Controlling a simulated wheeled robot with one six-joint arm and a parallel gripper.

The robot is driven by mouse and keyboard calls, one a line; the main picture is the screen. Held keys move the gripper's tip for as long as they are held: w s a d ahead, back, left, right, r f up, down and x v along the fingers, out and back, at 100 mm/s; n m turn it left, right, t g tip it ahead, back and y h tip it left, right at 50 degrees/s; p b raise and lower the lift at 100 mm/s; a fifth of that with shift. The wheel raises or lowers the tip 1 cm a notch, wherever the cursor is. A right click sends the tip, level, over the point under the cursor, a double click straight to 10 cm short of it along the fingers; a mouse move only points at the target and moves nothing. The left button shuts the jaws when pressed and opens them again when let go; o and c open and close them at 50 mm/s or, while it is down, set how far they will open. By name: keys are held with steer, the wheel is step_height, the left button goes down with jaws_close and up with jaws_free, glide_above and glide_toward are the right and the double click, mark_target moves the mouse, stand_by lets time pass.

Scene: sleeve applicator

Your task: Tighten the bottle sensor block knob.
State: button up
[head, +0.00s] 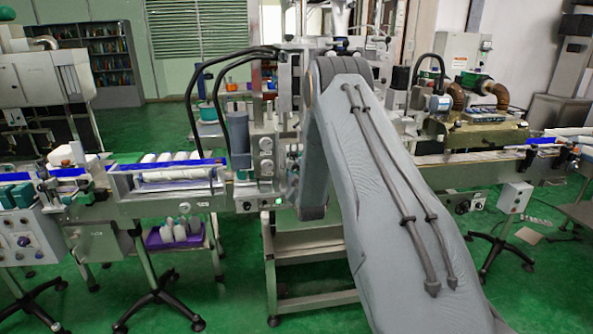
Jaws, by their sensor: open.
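The sleeve applicator machine (240,165) stands in the middle of the head view, partly behind my arm. Its upright grey front carries round knobs or dials (266,144), one above another. My arm rises from the lower right, bends at the top and drops down close to the machine's front. I cannot make out my gripper.
A conveyor with white rolls (170,168) runs left of the machine, and another conveyor (470,157) runs right. A purple crate (175,236) with white bottles sits below the left one. Green floor (235,310) lies open in front.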

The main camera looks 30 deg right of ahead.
steer(key=c, duration=1)
steer(key=shift+c, duration=0.2)
